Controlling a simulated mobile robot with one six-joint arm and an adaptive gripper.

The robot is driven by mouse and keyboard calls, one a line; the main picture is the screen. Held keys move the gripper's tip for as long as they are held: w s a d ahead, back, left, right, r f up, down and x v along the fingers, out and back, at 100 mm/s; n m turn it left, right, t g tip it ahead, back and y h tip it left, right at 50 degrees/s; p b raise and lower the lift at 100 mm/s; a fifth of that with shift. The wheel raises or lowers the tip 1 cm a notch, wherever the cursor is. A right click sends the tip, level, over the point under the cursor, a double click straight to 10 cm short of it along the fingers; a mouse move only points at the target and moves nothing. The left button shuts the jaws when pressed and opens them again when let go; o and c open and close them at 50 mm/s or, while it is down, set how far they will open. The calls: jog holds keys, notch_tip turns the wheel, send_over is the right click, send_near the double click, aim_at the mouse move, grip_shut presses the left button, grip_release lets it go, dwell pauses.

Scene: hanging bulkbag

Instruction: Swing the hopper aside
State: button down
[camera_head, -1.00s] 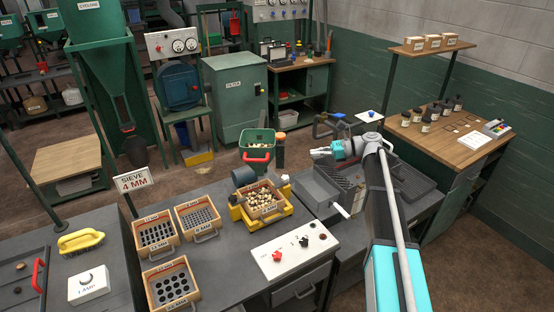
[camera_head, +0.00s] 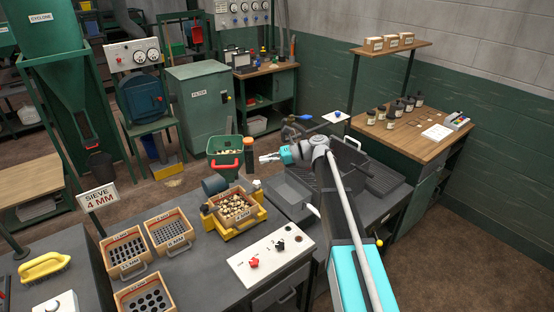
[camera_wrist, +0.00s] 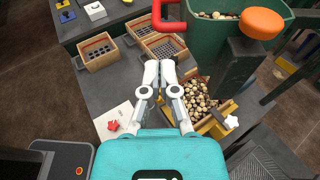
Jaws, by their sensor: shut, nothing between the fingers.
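The hopper is a green open-topped bin (camera_head: 225,150) with a red handle (camera_head: 225,167) on its near side. It stands beyond the yellow shaker, beside a dark post with an orange cap (camera_head: 249,141). In the wrist view the hopper (camera_wrist: 225,35) fills the top right, with small pale lumps inside. Its red handle (camera_wrist: 167,14) shows at the top, beyond my fingertips, and the orange cap (camera_wrist: 262,23) is at right. My gripper (camera_head: 262,159) is to the right of the hopper, apart from it. In the wrist view my gripper (camera_wrist: 160,68) has its fingertips together, holding nothing.
A wooden sieve of lumps (camera_head: 234,207) sits in the yellow shaker (camera_head: 210,221). A white control panel (camera_head: 268,254) with knobs lies in front. Several sieve trays (camera_head: 168,232) and a "SIEVE 4 MM" sign (camera_head: 97,197) stand left. Bare bench top lies between trays and panel.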

aim_at(233, 150)
jog(key=a+f+b, duration=0.1)
jog(key=a, duration=0.6)
jog(key=shift+s+f, duration=0.15)
jog(key=shift+f, duration=0.05)
dwell(0.3)
